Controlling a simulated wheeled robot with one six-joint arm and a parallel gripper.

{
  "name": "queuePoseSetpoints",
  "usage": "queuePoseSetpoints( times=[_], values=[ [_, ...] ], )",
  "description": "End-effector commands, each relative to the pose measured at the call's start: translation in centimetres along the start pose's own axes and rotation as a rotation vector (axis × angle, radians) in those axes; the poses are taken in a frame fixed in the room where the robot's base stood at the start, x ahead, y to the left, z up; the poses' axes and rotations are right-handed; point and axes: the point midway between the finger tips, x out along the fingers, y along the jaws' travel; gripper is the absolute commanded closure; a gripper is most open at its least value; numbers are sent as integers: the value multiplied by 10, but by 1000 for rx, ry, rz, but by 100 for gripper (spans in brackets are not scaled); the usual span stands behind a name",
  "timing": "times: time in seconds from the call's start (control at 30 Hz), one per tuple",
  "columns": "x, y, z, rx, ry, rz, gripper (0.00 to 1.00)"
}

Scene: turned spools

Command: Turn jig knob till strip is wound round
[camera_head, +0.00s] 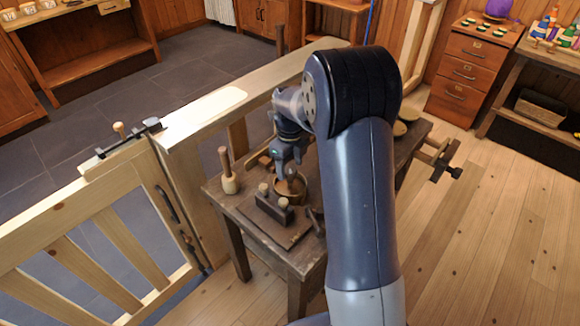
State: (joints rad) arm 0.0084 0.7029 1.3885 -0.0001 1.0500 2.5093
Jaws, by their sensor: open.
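My gripper (287,170) points down over the dark wooden workbench and is open. Just below it is a round brown wooden piece (292,190), which looks like a ring or drum with a strip-like wall. The gripper partly covers it, and I cannot tell whether they touch. The picture is too small to tell which part is the jig knob or how far the strip goes round.
A pale wooden rail and gate (95,235) run along the left. My own arm hides the bench's right part. Floor at right is clear.

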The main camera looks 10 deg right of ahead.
Motion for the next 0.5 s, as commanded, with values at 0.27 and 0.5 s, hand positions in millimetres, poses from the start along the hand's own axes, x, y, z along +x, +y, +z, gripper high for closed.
queuePoseSetpoints(
  times=[0.27, 0.5],
  values=[
    [-56, 0, 1, 0, -4, -3, 41],
    [-90, 0, 0, 0, -2, -2, 41]
  ],
)
